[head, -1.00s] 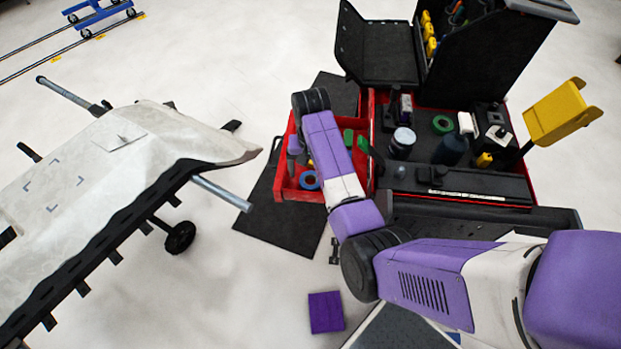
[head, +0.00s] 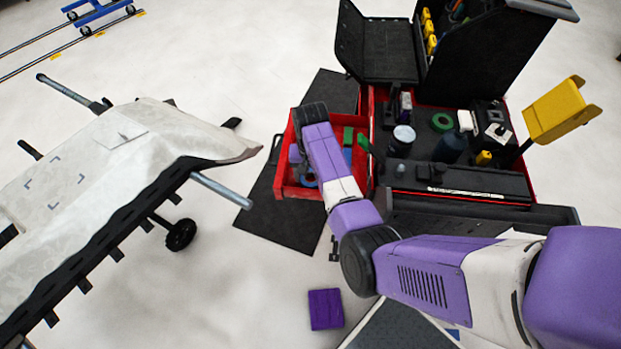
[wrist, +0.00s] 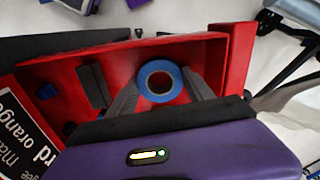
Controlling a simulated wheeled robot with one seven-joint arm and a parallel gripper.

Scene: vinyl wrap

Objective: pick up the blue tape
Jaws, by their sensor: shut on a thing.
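The blue tape (wrist: 144,84) is a roll with a pale core, seen in the wrist view inside the red drawer. My gripper (wrist: 161,92) has one grey finger on each side of the roll and is shut on it. In the head view the blue tape (head: 309,182) shows only in part at the drawer's front, beside my purple forearm. That arm hides most of the gripper there. I cannot tell whether the roll still rests on the drawer floor.
The red drawer (wrist: 235,60) has raised walls close around the fingers. A dark block (wrist: 91,86) stands left of the fingers. The tool cart's top (head: 425,165) holds a green tape roll (head: 442,122) and bottles.

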